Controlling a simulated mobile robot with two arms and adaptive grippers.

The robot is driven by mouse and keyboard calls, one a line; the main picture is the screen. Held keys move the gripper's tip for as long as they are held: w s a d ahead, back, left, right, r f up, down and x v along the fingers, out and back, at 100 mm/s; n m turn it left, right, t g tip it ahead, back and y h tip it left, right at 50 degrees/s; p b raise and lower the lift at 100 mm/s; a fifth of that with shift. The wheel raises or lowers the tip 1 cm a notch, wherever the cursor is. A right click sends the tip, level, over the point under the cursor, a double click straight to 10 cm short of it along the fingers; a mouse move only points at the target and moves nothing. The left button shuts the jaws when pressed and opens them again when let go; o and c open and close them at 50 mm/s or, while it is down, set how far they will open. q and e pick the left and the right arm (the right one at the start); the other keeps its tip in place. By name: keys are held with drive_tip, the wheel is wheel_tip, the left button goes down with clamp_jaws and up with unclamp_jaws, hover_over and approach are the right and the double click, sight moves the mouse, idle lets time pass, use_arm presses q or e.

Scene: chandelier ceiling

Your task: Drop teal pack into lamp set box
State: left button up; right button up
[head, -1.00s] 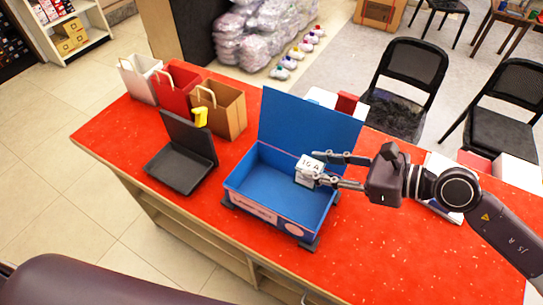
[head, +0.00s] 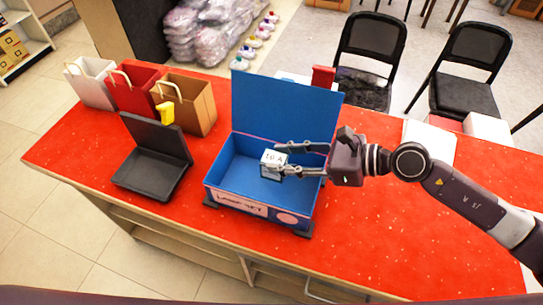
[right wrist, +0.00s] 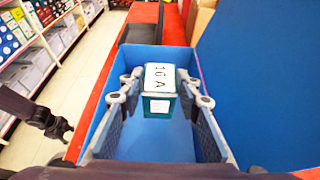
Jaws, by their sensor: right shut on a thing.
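The teal pack (right wrist: 160,101), with a white top marked "16 A", is held between the fingers of my right gripper (head: 283,159). Its white top (head: 272,158) also shows in the head view. The lamp set box (head: 241,209) is blue with its lid (head: 283,106) standing open at the back. The pack is over the box's open inside, with blue floor visible around it; its exact height is unclear. My left gripper (right wrist: 55,125) appears dark at the left of the right wrist view, its jaws unclear. It is not in the head view.
A black open case (head: 150,173) stands left of the box on the red counter (head: 400,235). White, red and brown (head: 193,105) paper bags stand behind it, with a small yellow thing (head: 166,112) nearby. The counter's front right is clear.

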drive_tip(key=o, duration=1.2)
use_arm(q)
drive_tip(key=shift+a, duration=0.25)
drive_tip(key=shift+d, duration=0.15)
use_arm(e)
drive_tip(key=shift+d, duration=0.15)
drive_tip(key=v, duration=1.2)
